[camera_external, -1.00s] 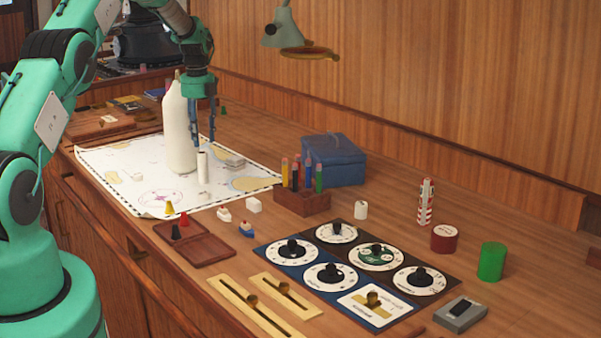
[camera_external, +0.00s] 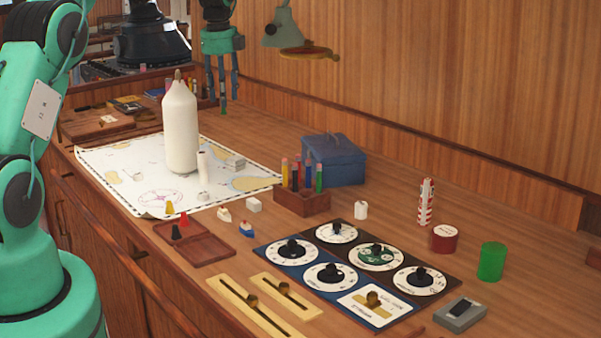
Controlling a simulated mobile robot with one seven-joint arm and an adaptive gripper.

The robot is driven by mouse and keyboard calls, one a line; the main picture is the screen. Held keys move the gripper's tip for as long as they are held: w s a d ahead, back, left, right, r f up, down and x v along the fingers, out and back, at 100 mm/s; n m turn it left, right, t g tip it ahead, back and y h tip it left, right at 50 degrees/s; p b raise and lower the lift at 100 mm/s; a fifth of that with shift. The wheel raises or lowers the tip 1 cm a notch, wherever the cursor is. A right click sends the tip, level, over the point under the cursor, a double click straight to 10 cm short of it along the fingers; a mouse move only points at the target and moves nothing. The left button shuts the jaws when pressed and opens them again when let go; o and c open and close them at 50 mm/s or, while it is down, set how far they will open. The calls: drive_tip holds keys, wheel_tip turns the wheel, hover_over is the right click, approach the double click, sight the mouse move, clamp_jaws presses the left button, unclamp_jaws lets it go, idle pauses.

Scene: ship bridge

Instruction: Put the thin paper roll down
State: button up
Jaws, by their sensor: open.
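The thin paper roll (camera_external: 203,166) is a slim white cylinder standing upright on the chart (camera_external: 120,158). It is just right of a large white bottle-shaped object (camera_external: 180,128). My gripper (camera_external: 229,98) is open and empty. It hangs fingers down, above and apart from the roll, toward the back of the counter near the wooden wall.
A blue box (camera_external: 334,160) and a wooden holder with colored sticks (camera_external: 302,199) stand right of the chart. A dial panel (camera_external: 333,260), red can (camera_external: 444,238) and green cylinder (camera_external: 492,261) are nearer. A lamp (camera_external: 284,28) overhangs the back.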

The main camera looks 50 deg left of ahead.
drive_tip(key=s+d+r+n+t, duration=0.1)
drive_tip(key=s+d+r+n, duration=0.2)
drive_tip(key=s+d+r, duration=0.5)
drive_tip(key=s+d+r+n, duration=0.1)
drive_tip(key=d+r+n, duration=0.2)
drive_tip(key=d+r, duration=0.55)
drive_tip(key=s+d+r+n+t, duration=0.1)
drive_tip(key=s+d+r+n, duration=0.3)
drive_tip(key=d, duration=0.9)
drive_tip(key=s+d+n+t, duration=0.1)
drive_tip(key=s+d+n, duration=0.1)
drive_tip(key=s+d, duration=0.3)
drive_tip(key=s+d+n, duration=0.3)
drive_tip(key=s+d, duration=0.3)
drive_tip(key=s, duration=0.7)
drive_tip(key=s+d+f+n+t, duration=0.1)
drive_tip(key=s+d+n, duration=0.2)
drive_tip(key=s+d, duration=0.3)
drive_tip(key=s, duration=0.3)
drive_tip(key=shift+s+t+h, duration=0.3)
drive_tip(key=shift+f, duration=0.15)
wheel_tip(320, 180, down, 13)
drive_tip(key=b, duration=1.3)
drive_tip(key=shift+f+b, duration=0.2)
drive_tip(key=shift+b, duration=0.15)
